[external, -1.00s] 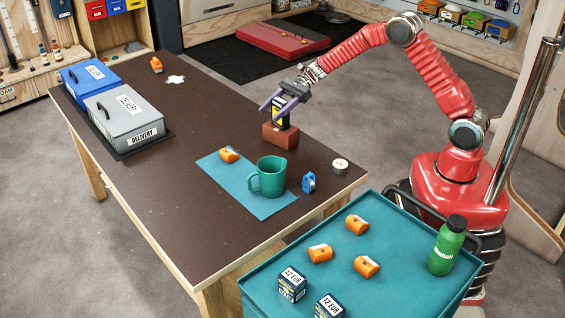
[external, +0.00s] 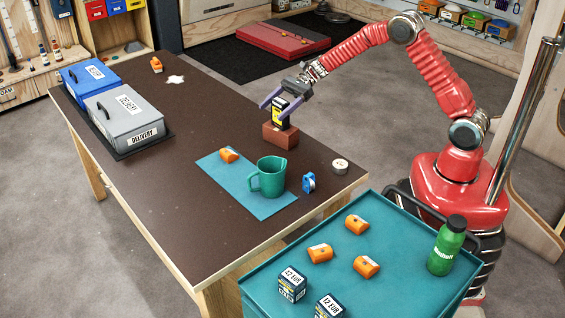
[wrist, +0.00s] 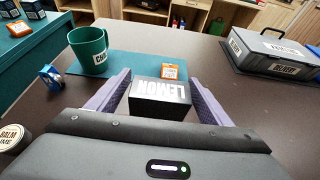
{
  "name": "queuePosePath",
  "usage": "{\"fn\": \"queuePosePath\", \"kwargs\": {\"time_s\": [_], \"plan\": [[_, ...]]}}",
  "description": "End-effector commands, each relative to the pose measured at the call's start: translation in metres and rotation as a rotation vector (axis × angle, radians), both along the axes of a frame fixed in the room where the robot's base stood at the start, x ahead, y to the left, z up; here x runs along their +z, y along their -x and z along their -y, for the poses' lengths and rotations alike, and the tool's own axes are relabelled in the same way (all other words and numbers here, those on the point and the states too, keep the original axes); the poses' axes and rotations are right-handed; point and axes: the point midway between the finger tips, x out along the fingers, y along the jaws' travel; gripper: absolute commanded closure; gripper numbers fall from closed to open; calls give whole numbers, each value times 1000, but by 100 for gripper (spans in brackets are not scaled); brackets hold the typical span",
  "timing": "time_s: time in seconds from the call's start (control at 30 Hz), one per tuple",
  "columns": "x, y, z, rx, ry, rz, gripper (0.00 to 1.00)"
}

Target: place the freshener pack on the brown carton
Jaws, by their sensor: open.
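The freshener pack (external: 279,112) is a black box with a yellow label. It stands upright on top of the brown carton (external: 281,137), a small red-brown block near the table's right edge. In the wrist view the pack's dark top (wrist: 160,92) reads LEMON; the carton is hidden there. My gripper (external: 275,107) is open, its two purple fingers on either side of the pack. The fingers also show in the wrist view (wrist: 160,84), spread around the pack.
A green mug (external: 271,177) and an orange item (external: 229,155) are on a blue mat (external: 262,207). A blue item (external: 309,182) and a round tin (external: 340,166) are near the carton. Grey (external: 125,118) and blue cases stand at the table's left. The table middle is clear.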

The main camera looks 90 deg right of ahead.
Motion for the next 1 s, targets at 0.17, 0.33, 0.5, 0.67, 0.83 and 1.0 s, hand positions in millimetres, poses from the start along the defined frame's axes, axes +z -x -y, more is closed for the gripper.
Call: {"fn": "queuePosePath", "kwargs": {"time_s": [0.17, 0.33, 0.5, 0.67, 0.83, 1.0], "plan": [[11, 17, 19, -2, 1, 1, 27], [23, 37, 38, -2, 1, 1, 27], [33, 56, 56, -1, 1, 1, 27], [40, 68, 68, 0, 2, 1, 27], [42, 71, 71, 1, 0, 0, 27], [42, 71, 71, 1, 0, 0, 27]]}}
